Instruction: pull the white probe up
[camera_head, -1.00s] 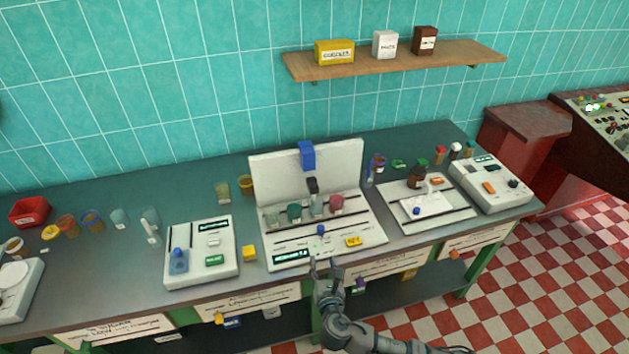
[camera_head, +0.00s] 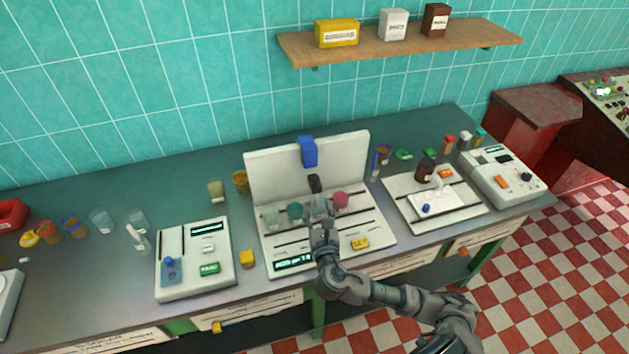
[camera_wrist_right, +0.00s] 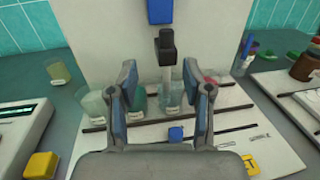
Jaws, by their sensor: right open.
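A pale probe (camera_wrist_right: 167,78) hangs below a black holder (camera_wrist_right: 166,47) in the right wrist view, over or in a clear beaker (camera_wrist_right: 170,104). The holder (camera_head: 314,184) also shows in the head view against the white back panel, under a blue block (camera_head: 308,152). My right gripper (camera_head: 321,216) is over the middle of the white stand in front of the beakers. In the right wrist view its two blue-padded fingers (camera_wrist_right: 159,88) are spread, with the probe and clear beaker beyond the gap. It holds nothing. My left gripper is out of view.
A green beaker (camera_head: 295,211) and a pink one (camera_head: 341,201) flank the clear beaker. A blue knob (camera_wrist_right: 176,133) and yellow block (camera_head: 360,244) are on the stand's base. White instruments stand left (camera_head: 195,262) and right (camera_head: 502,175). Another pale rod (camera_head: 135,237) is farther left.

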